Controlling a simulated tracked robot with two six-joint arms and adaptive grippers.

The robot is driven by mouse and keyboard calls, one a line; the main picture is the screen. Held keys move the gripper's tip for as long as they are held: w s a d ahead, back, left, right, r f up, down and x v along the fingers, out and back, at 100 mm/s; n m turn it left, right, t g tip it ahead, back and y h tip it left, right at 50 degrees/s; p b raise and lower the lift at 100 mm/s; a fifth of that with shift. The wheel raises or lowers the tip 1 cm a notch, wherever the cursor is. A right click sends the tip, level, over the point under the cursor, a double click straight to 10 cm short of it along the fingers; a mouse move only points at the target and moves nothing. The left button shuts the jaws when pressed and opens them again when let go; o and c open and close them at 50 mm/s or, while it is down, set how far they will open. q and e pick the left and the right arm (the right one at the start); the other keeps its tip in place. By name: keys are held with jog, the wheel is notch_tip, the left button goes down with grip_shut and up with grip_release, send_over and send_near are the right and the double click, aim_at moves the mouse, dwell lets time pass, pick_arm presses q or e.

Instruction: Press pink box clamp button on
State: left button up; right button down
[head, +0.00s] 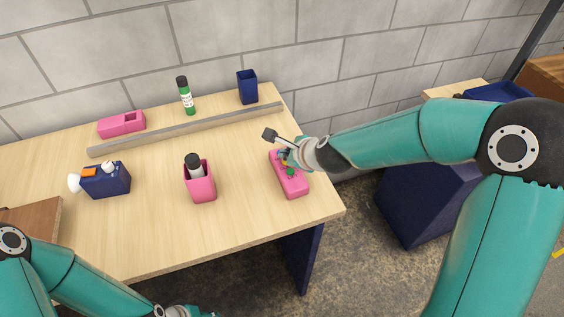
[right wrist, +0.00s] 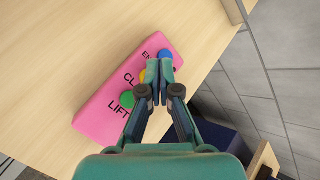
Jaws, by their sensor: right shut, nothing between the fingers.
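The pink button box (head: 293,187) lies near the right end of the table; it also shows in the right wrist view (right wrist: 118,83). It carries a green button (right wrist: 127,99) beside "LIFT", a yellow button (right wrist: 142,76) beside a label starting "CL", and a blue button (right wrist: 165,56) at its far end. My right gripper (head: 285,158) is shut and empty over the box. My left gripper (head: 190,312) is cut off at the bottom edge.
A pink cup (head: 201,188) with a dark-capped bottle stands left of the box. A navy device (head: 106,183) sits farther left. A grey rail (head: 190,128) crosses the table, with a pink holder (head: 121,124), green bottle (head: 186,97) and navy cup (head: 247,88) behind it.

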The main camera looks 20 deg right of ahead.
jog(key=shift+f+b, duration=0.35)
jog(key=shift+b, duration=0.05)
dwell(0.7)
jog(key=shift+r, duration=0.1)
jog(key=shift+r+p, duration=0.8)
notch_tip(320, 180, up, 6)
jog(key=p, duration=0.5)
jog(key=shift+p, duration=0.4)
